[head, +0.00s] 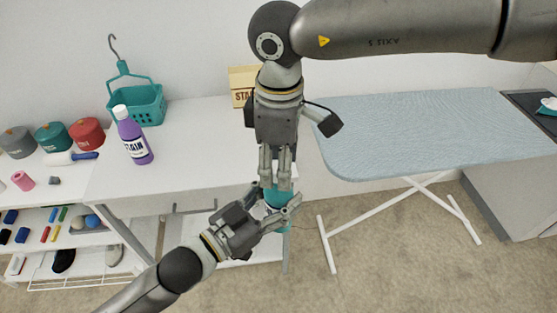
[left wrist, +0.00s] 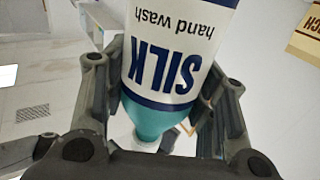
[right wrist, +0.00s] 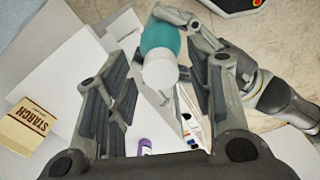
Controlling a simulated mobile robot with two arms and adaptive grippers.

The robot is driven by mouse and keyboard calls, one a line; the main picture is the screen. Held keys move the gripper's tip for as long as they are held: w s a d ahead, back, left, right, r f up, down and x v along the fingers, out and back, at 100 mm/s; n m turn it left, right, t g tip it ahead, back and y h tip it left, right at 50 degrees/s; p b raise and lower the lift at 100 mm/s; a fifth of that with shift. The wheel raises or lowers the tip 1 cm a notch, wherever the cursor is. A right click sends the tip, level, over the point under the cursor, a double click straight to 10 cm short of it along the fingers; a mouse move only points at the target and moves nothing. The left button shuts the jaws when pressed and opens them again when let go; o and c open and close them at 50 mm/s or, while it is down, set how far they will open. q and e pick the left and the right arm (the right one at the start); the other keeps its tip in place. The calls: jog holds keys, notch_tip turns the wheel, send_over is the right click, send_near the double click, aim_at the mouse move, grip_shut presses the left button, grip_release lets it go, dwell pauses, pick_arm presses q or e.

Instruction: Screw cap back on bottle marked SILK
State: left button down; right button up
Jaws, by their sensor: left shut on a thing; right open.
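The teal bottle (head: 276,197) is in my left gripper (head: 278,204), which is shut on it in front of the white counter. In the left wrist view its white label (left wrist: 180,45) reads SILK hand wash. A round white cap (right wrist: 159,72) shows at the bottle's top end in the right wrist view; whether it is screwed down I cannot tell. My right gripper (head: 276,184) points down over the bottle's top in the head view. It is open, with its fingers on either side of the cap's line; contact cannot be told. The cap is hidden in the head view.
A purple STAIN bottle (head: 133,137), a teal basket (head: 137,104) and a STARCH box (head: 242,84) stand on the white counter (head: 195,130). An ironing board (head: 420,130) is at right. Shelves with small items (head: 68,220) are at lower left.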

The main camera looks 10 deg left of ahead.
jog(key=shift+r, duration=2.3)
jog(key=shift+n, duration=0.3)
